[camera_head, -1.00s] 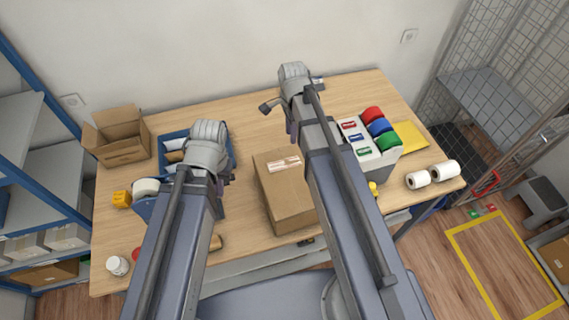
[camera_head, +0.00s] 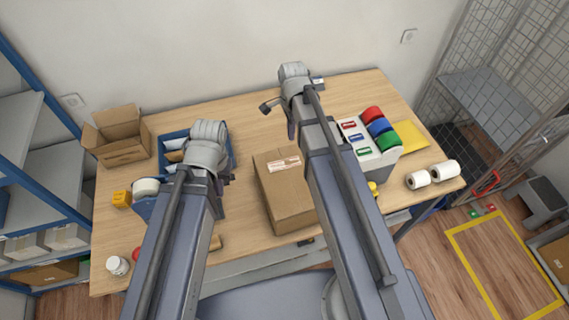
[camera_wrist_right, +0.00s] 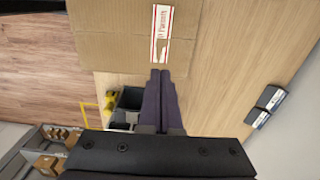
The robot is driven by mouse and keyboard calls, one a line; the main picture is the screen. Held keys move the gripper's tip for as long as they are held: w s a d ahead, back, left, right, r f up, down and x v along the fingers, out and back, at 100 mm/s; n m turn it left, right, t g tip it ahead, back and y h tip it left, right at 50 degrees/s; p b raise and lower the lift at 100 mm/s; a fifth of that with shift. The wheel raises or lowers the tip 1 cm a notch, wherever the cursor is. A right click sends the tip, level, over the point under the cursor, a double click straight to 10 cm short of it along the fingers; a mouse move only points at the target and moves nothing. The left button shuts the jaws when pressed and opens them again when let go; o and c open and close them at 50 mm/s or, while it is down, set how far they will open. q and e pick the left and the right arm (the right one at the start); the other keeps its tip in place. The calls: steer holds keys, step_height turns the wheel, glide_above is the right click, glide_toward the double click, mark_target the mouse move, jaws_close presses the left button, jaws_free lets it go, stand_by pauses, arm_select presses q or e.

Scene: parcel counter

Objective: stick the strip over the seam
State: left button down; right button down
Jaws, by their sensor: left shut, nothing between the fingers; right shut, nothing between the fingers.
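A closed brown carton (camera_head: 287,208) stands on the table, and it fills the top of the right wrist view (camera_wrist_right: 115,45). A white strip with red print (camera_head: 284,164) lies on the carton's top near its far end; it also shows in the right wrist view (camera_wrist_right: 162,33). The strip looks flat on the cardboard; I cannot tell whether it is pressed down all along. My right gripper (camera_wrist_right: 160,72) is shut and empty, its tips close to the strip's end; contact is unclear. My left gripper (camera_head: 229,179) is shut and empty, left of the carton.
A dispenser (camera_head: 368,150) with red, blue and green rolls stands right of my right arm. A blue tray (camera_head: 178,138) and an open carton (camera_head: 120,137) stand at the left. Bare table lies behind the closed carton.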

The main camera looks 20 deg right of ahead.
steer(key=f+m+b, duration=0.1)
steer(key=m, duration=0.2)
steer(key=a+f+m+b, duration=0.1)
steer(key=m, duration=0.2)
steer(key=a+f+m+b, duration=0.1)
steer(key=m, duration=0.2)
steer(key=shift+s+a+f+m+b, duration=0.1)
steer(key=shift+f+m+b, duration=0.25)
steer(key=shift+f+m, duration=0.05)
steer(key=b, duration=0.7)
glide_above(284, 164)
step_height(284, 164, down, 7)
steer(key=shift+f+b, duration=0.25)
steer(key=shift+b, duration=0.05)
steer(key=shift+f+b, duration=1.45)
steer(key=shift+r, duration=0.15)
